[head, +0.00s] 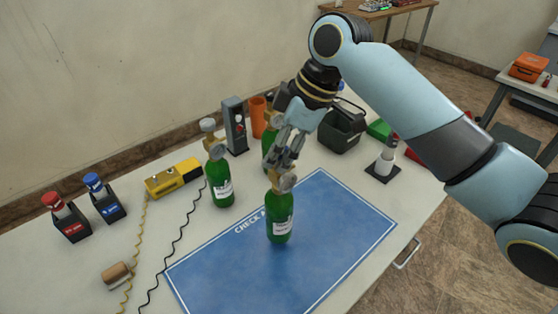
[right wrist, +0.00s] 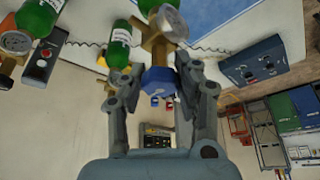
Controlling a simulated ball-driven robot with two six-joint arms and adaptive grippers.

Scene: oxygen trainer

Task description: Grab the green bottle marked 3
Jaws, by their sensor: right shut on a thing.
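My right gripper (head: 285,160) points down over the blue mat and is shut on the top of a green bottle (head: 280,218). In the right wrist view its fingers (right wrist: 168,82) close around the blue knob (right wrist: 158,80) of that bottle's brass valve, with the gauge (right wrist: 172,22) beyond. The bottle is upright at the mat; I cannot tell if its base touches. A second green bottle (head: 220,182) stands left of the mat. A third (head: 268,148) is partly hidden behind my gripper. The label numbers are too small to read. My left gripper is out of view.
The blue check mat (head: 335,225) is otherwise clear. A yellow device (head: 173,178), red and blue topped holders (head: 68,216) and a roll (head: 116,274) are to the left. A grey device (head: 235,125), orange cup (head: 257,117) and dark bin (head: 342,130) are behind.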

